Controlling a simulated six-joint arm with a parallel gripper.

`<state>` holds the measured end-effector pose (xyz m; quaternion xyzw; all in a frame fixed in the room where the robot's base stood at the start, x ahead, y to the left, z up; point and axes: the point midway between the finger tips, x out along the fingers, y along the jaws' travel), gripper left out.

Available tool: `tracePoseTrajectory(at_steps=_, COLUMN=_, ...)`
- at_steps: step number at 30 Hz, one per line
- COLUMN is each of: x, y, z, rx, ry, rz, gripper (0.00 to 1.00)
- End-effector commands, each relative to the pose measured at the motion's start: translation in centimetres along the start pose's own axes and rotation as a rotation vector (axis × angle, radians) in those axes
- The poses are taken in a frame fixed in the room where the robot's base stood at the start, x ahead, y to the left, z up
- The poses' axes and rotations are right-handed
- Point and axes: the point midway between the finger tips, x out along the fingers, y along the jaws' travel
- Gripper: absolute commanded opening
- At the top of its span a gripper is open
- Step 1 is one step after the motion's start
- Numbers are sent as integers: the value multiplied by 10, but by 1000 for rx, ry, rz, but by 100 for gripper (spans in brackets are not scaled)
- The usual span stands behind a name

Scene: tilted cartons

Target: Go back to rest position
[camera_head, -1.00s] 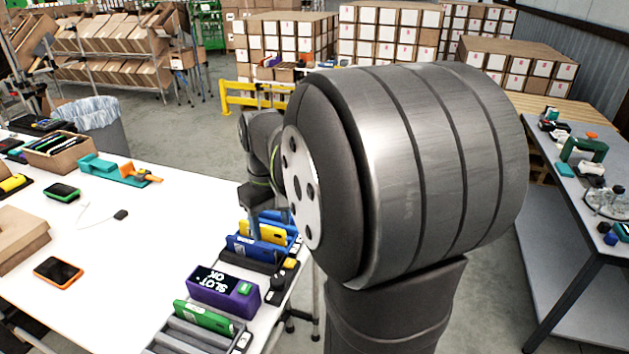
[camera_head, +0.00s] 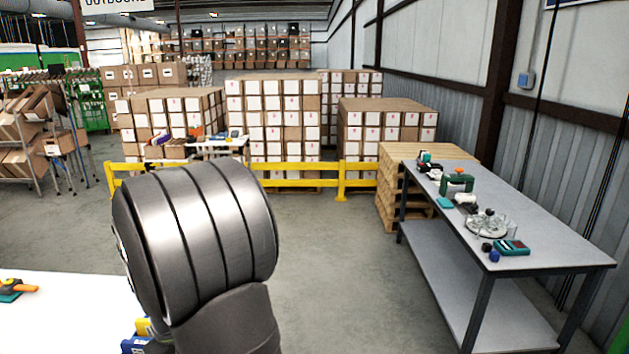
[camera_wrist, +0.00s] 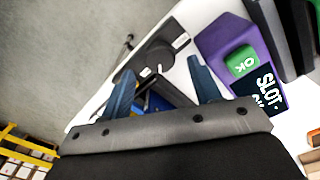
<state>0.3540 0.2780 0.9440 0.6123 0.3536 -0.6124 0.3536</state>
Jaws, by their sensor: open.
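My gripper (camera_wrist: 163,88) shows in the wrist view with its two blue fingers spread apart. No object is held between the fingers. Beyond and between them are a dark slot holder (camera_wrist: 150,62) and something blue, partly hidden by the fingers. A purple box (camera_wrist: 222,38) with a green OK button and a "SLOT OK" display lies to the right of the right finger. In the head view my arm's large grey joint blocks the view, and the gripper itself is hidden.
The white table (camera_head: 70,305) shows at lower left in the head view, with blue and yellow items at its edge. A grey workbench (camera_head: 545,258) with tools stands at right. A yellow barrier (camera_head: 300,176) and stacked cartons (camera_head: 270,112) stand behind open floor.

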Motion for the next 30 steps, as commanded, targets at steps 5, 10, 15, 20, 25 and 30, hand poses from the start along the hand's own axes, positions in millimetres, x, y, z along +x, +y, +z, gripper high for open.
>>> tracePoseTrajectory(at_steps=5, x=22, y=0, z=1, rx=0, ry=-3, rz=-1, gripper=57)
tracePoseTrajectory(at_steps=10, x=29, y=0, z=0, rx=0, ry=0, rz=0, gripper=57)
tracePoseTrajectory(at_steps=15, x=30, y=0, z=0, rx=-2, ry=0, rz=0, gripper=57)
tracePoseTrajectory(at_steps=20, x=29, y=0, z=0, rx=-2, ry=0, rz=0, gripper=57)
tracePoseTrajectory(at_steps=25, x=18, y=0, z=0, rx=0, ry=2, rz=1, gripper=57)
tracePoseTrajectory(at_steps=30, x=-10, y=0, z=-1, rx=0, ry=5, rz=2, gripper=57)
